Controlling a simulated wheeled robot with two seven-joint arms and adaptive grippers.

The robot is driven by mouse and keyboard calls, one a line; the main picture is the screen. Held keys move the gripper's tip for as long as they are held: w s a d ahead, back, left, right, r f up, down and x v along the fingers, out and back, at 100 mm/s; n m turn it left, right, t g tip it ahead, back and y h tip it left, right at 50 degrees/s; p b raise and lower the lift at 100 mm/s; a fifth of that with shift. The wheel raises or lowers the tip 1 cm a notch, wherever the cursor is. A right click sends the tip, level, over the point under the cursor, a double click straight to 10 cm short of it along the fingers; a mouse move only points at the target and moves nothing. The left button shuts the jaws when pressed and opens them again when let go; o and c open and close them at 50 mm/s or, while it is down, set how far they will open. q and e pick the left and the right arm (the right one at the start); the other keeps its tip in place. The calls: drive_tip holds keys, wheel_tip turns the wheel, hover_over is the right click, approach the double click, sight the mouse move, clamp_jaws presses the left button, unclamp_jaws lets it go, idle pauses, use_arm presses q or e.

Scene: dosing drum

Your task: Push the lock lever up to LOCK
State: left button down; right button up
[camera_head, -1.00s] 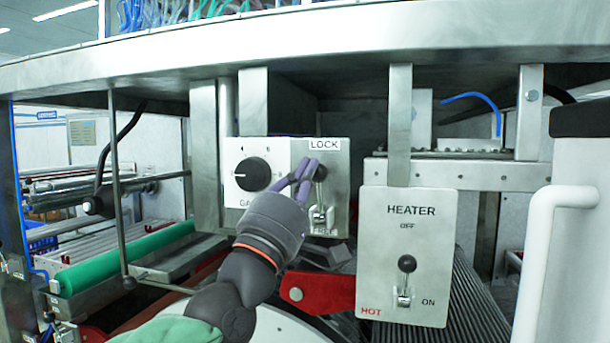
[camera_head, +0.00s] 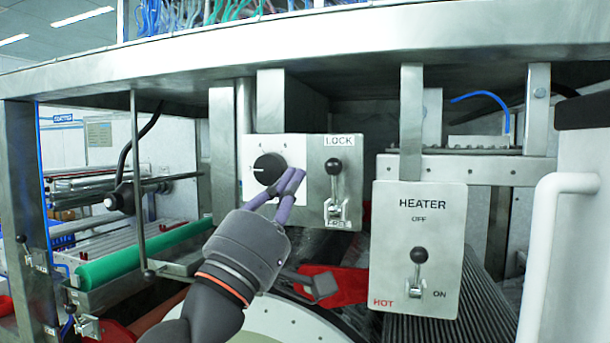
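The lock lever (camera_head: 335,185) has a black ball knob and a metal shaft. It stands upright on a grey plate, its knob just below the LOCK label (camera_head: 339,140). The lower label is partly covered by the lever's base. My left gripper (camera_head: 298,176) comes in from below with its purple fingers drawn together at the tips. It is empty, left of the lever and apart from it in the picture. The fingers overlap the right part of the white dial plate. My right gripper is not in view.
A black dial (camera_head: 268,169) sits left of the lever. A HEATER panel (camera_head: 400,225) with its own lever (camera_head: 419,257) stands at the lower right. A steel beam (camera_head: 330,50) runs overhead. A white handle (camera_head: 540,255) is at the far right.

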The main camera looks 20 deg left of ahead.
use_arm(q)
drive_tip(key=s, duration=0.2)
drive_tip(key=s+a, duration=0.1)
drive_tip(key=s, duration=0.1)
drive_tip(key=shift+f+p, duration=0.35)
drive_tip(key=shift+f, duration=0.05)
